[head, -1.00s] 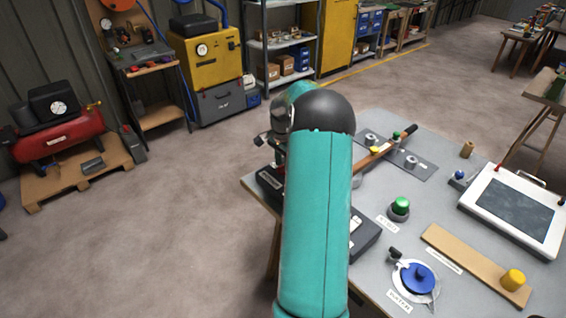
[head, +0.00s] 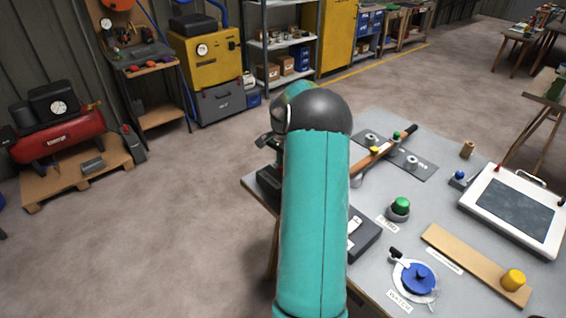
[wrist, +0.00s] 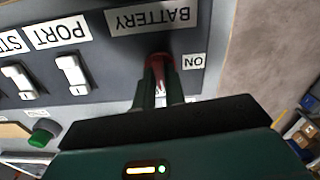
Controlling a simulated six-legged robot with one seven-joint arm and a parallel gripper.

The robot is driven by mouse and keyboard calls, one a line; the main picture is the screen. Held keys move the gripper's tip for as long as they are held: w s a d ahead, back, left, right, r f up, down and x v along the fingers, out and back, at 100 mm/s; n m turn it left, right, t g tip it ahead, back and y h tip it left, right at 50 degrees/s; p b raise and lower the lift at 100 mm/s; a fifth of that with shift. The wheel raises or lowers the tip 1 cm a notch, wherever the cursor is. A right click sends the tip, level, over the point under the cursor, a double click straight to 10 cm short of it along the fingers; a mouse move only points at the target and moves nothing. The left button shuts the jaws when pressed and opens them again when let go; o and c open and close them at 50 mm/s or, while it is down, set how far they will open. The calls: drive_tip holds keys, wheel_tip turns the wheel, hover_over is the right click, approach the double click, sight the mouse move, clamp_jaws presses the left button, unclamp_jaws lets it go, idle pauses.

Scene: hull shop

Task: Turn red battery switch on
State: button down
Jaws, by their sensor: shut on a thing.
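The red battery switch (wrist: 158,62) shows in the wrist view on a dark panel (wrist: 105,78), below an upside-down BATTERY label (wrist: 155,18) and beside an ON label (wrist: 194,62). My gripper (wrist: 160,88) is shut on the red switch handle, with a finger on each side of it. The fingers hide the handle's lower part, so its exact angle is hard to tell. In the head view my teal arm hides the switch and most of the gripper; part of the dark panel (head: 366,238) shows to the right of the arm.
Two white switches stand beside it, one under a PORT label (wrist: 57,33). Floor left of the bench is clear.

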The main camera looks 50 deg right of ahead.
drive_tip(key=n, duration=0.8)
drive_tip(key=shift+n, duration=0.4)
drive_tip(key=n, duration=0.4)
drive_tip(key=shift+n, duration=1.8)
drive_tip(key=c, duration=1.5)
unclamp_jaws()
drive_tip(key=shift+o, duration=0.2)
